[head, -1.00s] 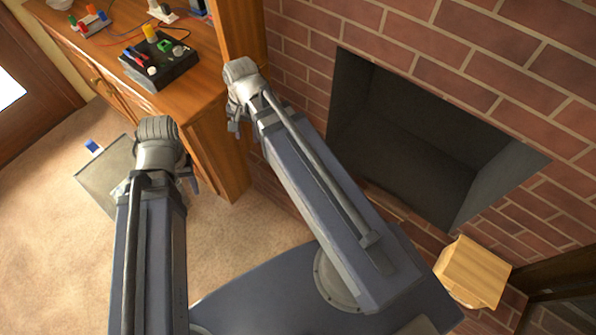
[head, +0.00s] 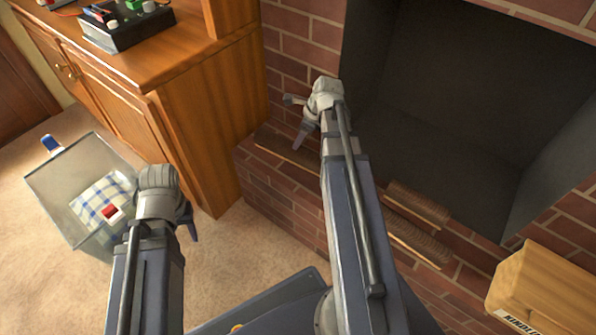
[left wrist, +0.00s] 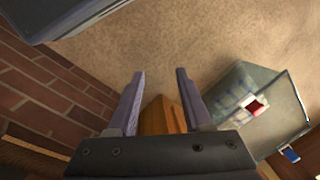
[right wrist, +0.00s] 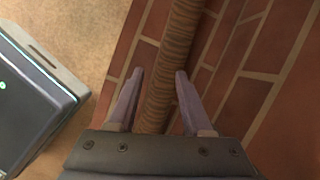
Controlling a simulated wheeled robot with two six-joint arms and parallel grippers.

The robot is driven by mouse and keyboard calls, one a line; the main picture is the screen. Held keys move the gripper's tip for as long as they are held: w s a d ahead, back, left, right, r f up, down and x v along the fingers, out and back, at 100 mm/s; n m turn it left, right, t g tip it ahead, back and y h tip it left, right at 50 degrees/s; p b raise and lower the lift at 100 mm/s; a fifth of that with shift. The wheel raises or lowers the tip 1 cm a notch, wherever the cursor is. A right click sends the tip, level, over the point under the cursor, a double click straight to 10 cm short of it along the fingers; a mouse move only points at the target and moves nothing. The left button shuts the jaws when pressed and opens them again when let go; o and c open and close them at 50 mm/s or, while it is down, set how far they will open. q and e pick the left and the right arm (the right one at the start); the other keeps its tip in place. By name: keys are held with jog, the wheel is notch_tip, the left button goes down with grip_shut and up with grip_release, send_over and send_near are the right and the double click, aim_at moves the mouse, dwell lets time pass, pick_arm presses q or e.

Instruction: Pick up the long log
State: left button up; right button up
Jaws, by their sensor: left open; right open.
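The long log (head: 288,149) lies on the brick hearth ledge in front of the fireplace. Its middle appears hidden behind my right arm, and its other end seems to show at the right (head: 425,246). My right gripper (head: 297,122) is open above its left part. In the right wrist view the log (right wrist: 178,45) runs lengthwise between the open fingers (right wrist: 158,73); I cannot tell whether they touch it. My left gripper (head: 184,218) is open and empty, away from the log; its fingers also show in the left wrist view (left wrist: 160,73).
A shorter log (head: 420,205) lies behind the long one at the firebox opening. A kindling box (head: 545,290) stands at the right. A wooden cabinet (head: 185,120) and a grey bin (head: 60,190) with a checked cloth are at the left. Carpet is clear between.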

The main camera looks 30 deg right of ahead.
aim_at(301, 150)
pick_arm(q)
jog(key=o, duration=0.4)
notch_tip(301, 150, down, 5)
jog(key=b, duration=0.3)
jog(key=shift+r, duration=0.1)
pick_arm(e)
jog(key=o, duration=0.4)
jog(key=d+f, duration=0.1)
jog(key=d+f+m, duration=0.1)
jog(key=f, duration=0.1)
jog(key=d+f+m, duration=0.1)
jog(key=shift+f, duration=0.3)
jog(key=shift+o, duration=1)
jog(key=shift+w+f+m+b, duration=0.15)
jog(key=shift+f+m+b, duration=0.15)
jog(key=shift+b, duration=0.05)
jog(key=shift+o, duration=1)
jog(key=shift+w+a+f+t+b, duration=0.1)
jog(key=shift+w+f+t+b, duration=0.05)
jog(key=shift+f+b, duration=0.2)
jog(key=shift+w+a+f+t+b, duration=0.1)
jog(key=shift+f+t+b, duration=0.05)
jog(key=shift+f+b, duration=0.2)
pick_arm(q)
notch_tip(301, 150, down, 2)
pick_arm(e)
jog(key=shift+w+f, duration=0.1)
